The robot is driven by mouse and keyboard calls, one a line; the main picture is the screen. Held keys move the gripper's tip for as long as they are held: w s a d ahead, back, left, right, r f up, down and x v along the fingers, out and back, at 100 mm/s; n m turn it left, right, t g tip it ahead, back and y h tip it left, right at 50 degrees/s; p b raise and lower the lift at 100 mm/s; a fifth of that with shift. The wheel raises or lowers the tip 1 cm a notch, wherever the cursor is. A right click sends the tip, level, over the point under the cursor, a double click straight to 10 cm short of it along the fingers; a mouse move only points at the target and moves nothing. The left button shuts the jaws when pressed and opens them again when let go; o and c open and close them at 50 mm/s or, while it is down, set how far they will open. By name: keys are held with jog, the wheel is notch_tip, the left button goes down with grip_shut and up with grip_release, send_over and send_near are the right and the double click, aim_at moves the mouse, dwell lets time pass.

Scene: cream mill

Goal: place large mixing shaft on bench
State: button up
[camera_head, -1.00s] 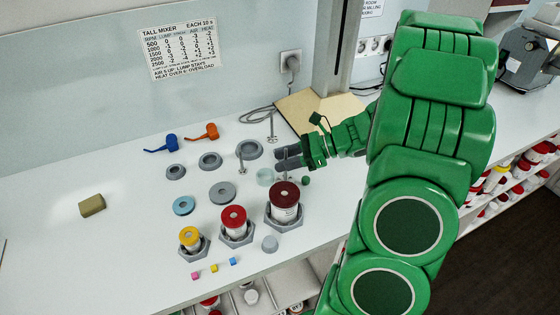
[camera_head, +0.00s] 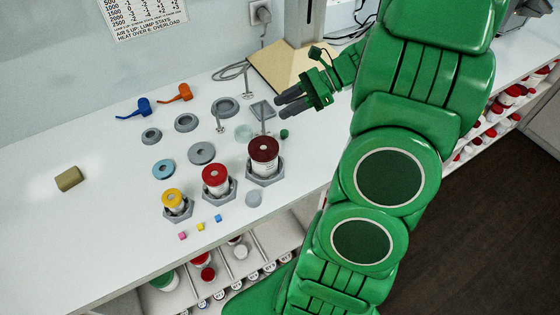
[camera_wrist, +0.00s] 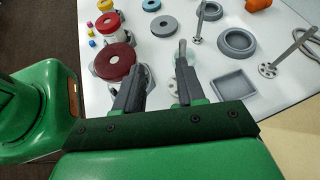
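Thin grey mixing shafts with round discs stand upright on the white bench (camera_head: 110,225). One shaft (camera_head: 219,122) is left of the pale green disc, and another (camera_head: 246,80) is farther back. A third thin rod (camera_head: 262,122) rises behind the dark red-lidded jar; its foot is hard to see. I cannot tell for certain which is the large one. My gripper (camera_head: 280,105) is open and empty above the bench, right of the third rod and apart from it. In the wrist view its fingers (camera_wrist: 162,66) are spread, with a pale rod-like shape (camera_wrist: 181,50) beyond them.
Jars with dark red (camera_head: 264,149), red (camera_head: 215,175) and yellow (camera_head: 173,198) lids stand in grey hexagonal holders. A square grey tray (camera_wrist: 232,84), rings, and blue and orange (camera_head: 183,91) tools lie around. A tan board (camera_head: 280,65) is at the back. The left bench is mostly clear.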

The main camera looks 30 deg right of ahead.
jog(key=s+a+n+g, duration=0.1)
jog(key=a, duration=0.2)
jog(key=s+a+r+n+g+h, duration=0.1)
jog(key=s+a+n, duration=0.1)
jog(key=a, duration=0.1)
jog(key=s+a+r+n+g+h, duration=0.1)
jog(key=a+n, duration=0.1)
jog(key=a, duration=0.1)
jog(key=shift+s+r+g, duration=0.1)
jog(key=shift+s+g, duration=0.1)
jog(key=shift+g, duration=0.1)
jog(key=s+a+r+n+h, duration=0.1)
jog(key=s+a+n+h, duration=0.2)
jog(key=s+n+h, duration=0.2)
jog(key=s+a+r+n+g+h, duration=0.1)
jog(key=s+a+n+h, duration=0.3)
jog(key=s+n, duration=0.6)
jog(key=s+r+h, duration=0.1)
jog(key=s, duration=0.3)
jog(key=shift+a+r+n+g, duration=0.2)
jog(key=shift+n+g, duration=0.1)
jog(key=shift+n, duration=0.1)
